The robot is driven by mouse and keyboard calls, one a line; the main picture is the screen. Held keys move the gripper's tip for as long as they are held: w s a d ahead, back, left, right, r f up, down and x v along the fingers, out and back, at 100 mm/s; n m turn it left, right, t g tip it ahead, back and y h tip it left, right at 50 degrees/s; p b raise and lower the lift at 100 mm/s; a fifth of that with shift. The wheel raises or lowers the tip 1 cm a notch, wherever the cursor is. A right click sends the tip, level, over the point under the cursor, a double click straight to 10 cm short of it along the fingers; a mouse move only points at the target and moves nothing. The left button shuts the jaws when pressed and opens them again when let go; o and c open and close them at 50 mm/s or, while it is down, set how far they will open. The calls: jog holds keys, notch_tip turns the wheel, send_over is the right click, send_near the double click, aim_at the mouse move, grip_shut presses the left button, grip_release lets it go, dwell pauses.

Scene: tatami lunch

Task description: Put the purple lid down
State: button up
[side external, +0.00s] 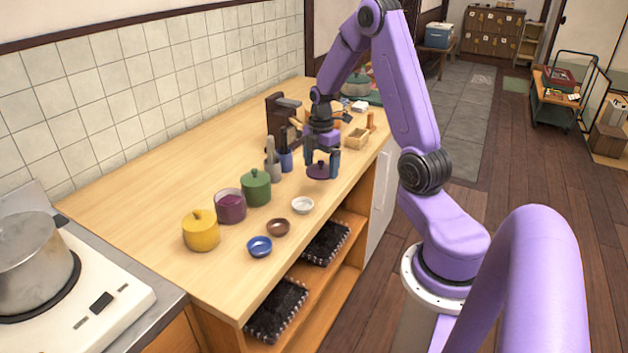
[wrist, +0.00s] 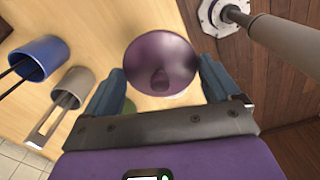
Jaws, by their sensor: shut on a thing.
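The purple lid (side external: 318,172) is held by its knob, level, under my gripper (side external: 321,162), near the front edge of the wooden counter. Whether it touches the counter is hard to tell. In the wrist view the lid (wrist: 160,52) shows as a round disc with its knob toward my gripper (wrist: 160,76), between the two fingers. The purple pot (side external: 230,206) stands open, without a lid, between the yellow and green pots, with purple contents showing.
The yellow pot (side external: 201,231) and green pot (side external: 256,188) have lids on. Blue (side external: 260,247), brown (side external: 278,227) and white (side external: 302,205) small bowls stand in front. Utensil cups (side external: 273,172) stand left of my gripper, and a wooden box (side external: 355,138) behind. Counter left of the pots is clear.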

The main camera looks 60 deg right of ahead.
send_over(314, 190)
notch_tip(314, 190, down, 5)
jog(key=shift+r, duration=0.2)
jog(key=shift+f, duration=1.6)
jog(key=shift+f, duration=0.1)
jog(key=o, duration=0.8)
jog(key=shift+c, duration=0.2)
